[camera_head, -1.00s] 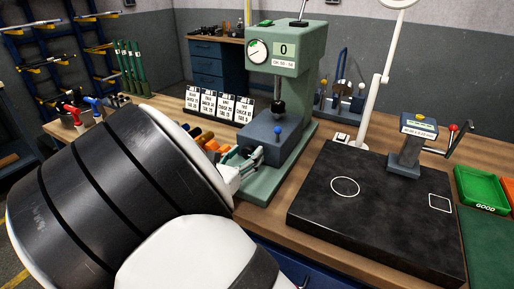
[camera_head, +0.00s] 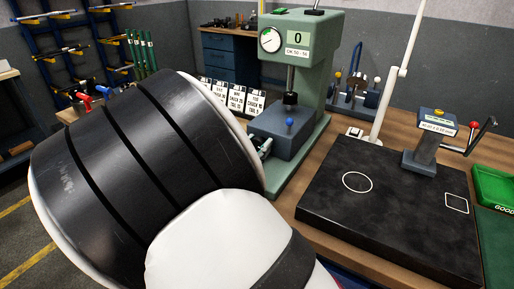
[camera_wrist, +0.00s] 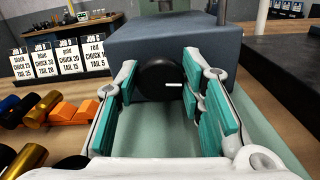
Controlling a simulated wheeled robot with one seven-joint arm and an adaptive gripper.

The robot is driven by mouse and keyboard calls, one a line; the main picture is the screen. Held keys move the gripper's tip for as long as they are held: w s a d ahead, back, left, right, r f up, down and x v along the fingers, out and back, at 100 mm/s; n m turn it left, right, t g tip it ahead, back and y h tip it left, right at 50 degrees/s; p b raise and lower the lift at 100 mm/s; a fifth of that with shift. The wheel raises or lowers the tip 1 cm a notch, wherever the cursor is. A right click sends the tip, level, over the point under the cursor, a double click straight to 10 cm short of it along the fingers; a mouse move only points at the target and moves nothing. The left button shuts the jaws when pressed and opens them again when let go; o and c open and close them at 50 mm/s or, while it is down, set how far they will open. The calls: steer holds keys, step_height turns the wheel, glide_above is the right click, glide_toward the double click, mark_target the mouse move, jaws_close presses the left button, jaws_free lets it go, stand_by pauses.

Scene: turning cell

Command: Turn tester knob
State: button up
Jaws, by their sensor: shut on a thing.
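The green tester (camera_head: 330,50) stands on the bench, with a dial and a display reading 0. Its grey lower block (camera_head: 290,135) has a blue-tipped lever on top. In the wrist view the tester knob (camera_wrist: 174,86), black and round with a white mark pointing right, is on the front of the grey block (camera_wrist: 165,45). My gripper (camera_wrist: 160,90) has its teal-padded fingers on either side of the knob, shut on it. In the head view my arm hides the knob and most of my gripper (camera_head: 264,147).
A black surface plate (camera_head: 385,205) lies to the right, bearing a grey gauge stand (camera_head: 425,150). A green tray (camera_head: 492,187) is at the far right.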

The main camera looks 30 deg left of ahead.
steer(key=shift+m, duration=0.4)
steer(key=o, duration=1.1)
steer(key=s, duration=0.8)
steer(key=s+a, duration=0.1)
steer(key=s, duration=0.3)
